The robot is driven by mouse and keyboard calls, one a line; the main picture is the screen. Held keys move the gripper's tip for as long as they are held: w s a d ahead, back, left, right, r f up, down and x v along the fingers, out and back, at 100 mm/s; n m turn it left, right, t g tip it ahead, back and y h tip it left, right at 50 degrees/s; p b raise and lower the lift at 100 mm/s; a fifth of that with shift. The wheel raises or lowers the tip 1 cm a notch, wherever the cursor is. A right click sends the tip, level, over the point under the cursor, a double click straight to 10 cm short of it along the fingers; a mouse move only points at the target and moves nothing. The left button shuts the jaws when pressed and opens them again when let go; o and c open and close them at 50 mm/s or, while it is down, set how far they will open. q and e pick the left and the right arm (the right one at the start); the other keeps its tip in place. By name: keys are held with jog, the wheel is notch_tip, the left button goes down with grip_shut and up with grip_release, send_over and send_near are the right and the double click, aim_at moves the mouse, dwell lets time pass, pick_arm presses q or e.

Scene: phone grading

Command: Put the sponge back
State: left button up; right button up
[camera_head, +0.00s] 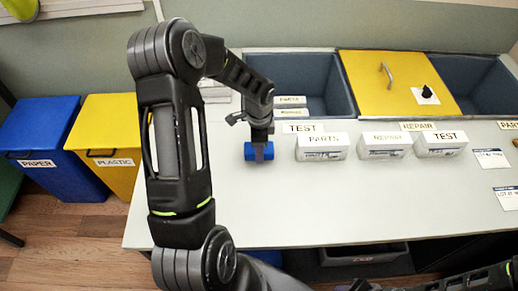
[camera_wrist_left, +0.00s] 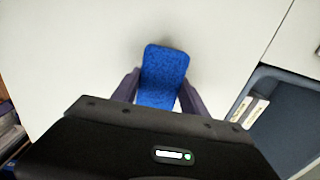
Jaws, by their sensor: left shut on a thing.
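The blue sponge (camera_head: 258,151) is a small block at the left part of the grey-white tabletop in the head view. My left gripper (camera_head: 262,146) points down over it and is shut on it. In the left wrist view the sponge (camera_wrist_left: 165,75) has a speckled blue face and sits between the two dark fingers of my left gripper (camera_wrist_left: 160,95). I cannot tell whether the sponge touches the table. At the lower right of the head view part of my right arm shows, but its fingers are not visible.
White boxes stand right of the sponge: a PARTS box (camera_head: 322,147), a REPAIR box (camera_head: 385,146) and a TEST box (camera_head: 440,143). Behind are a grey bin (camera_head: 330,70) and a yellow lid (camera_head: 380,95) with a handle. The table front is clear. Paper (camera_head: 40,163) and plastic (camera_head: 112,162) bins stand left.

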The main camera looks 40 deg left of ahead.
pick_arm(q)
jog(key=shift+f, duration=0.65)
jog(key=shift+f, duration=0.25)
jog(key=o, duration=1.3)
jog(key=shift+r, duration=0.1)
jog(key=shift+r, duration=0.15)
notch_tip(320, 180, up, 12)
jog(key=shift+r+b, duration=0.1)
jog(key=shift+b, duration=0.45)
